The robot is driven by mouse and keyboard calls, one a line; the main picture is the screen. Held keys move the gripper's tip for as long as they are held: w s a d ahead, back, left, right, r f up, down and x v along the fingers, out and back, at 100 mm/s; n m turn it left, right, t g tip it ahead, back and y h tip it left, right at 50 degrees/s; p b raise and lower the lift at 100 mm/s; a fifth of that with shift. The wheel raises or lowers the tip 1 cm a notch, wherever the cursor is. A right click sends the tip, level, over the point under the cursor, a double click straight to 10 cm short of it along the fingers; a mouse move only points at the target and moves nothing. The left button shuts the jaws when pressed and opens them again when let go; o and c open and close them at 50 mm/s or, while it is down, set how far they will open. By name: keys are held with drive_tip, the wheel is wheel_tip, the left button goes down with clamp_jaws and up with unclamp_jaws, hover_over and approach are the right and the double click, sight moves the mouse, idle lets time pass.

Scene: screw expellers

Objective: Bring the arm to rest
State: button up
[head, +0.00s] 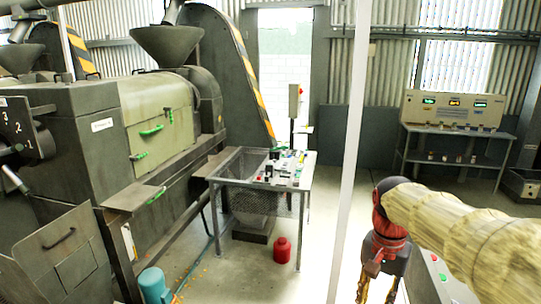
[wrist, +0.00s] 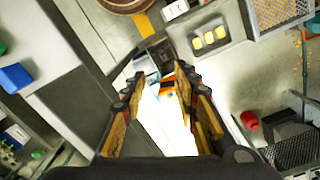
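My arm (head: 460,232) reaches in from the right side of the head view, wrapped in a pale yellowish cover. My gripper (head: 377,294) hangs down from its red and black wrist, with the fingertips cut off by the bottom edge. In the wrist view my gripper (wrist: 160,75) shows two yellow-and-black fingers set apart. No object is clearly held between them; a bright white surface and small coloured items show beyond the gap.
A mesh-sided table (head: 230,181) with small items stands mid-view beside the large press (head: 160,125). A red canister (head: 282,250) is on the floor. A pale post (head: 350,150) stands left of my gripper. A control console (head: 452,108) sits on a back-right bench. A panel with buttons (head: 437,275) lies below my arm.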

drive_tip(key=s+a+r+n+t+p, duration=0.1)
drive_tip(key=s+a+n+t, duration=0.1)
drive_tip(key=s, duration=0.6)
drive_tip(key=s+a+n+t+p, duration=0.1)
drive_tip(key=s+n+t, duration=0.3)
drive_tip(key=s, duration=0.4)
drive_tip(key=shift+s+a+r+n, duration=0.35)
drive_tip(key=shift+a+r+n, duration=0.05)
drive_tip(key=shift+a+n, duration=0.45)
drive_tip(key=shift+d, duration=0.15)
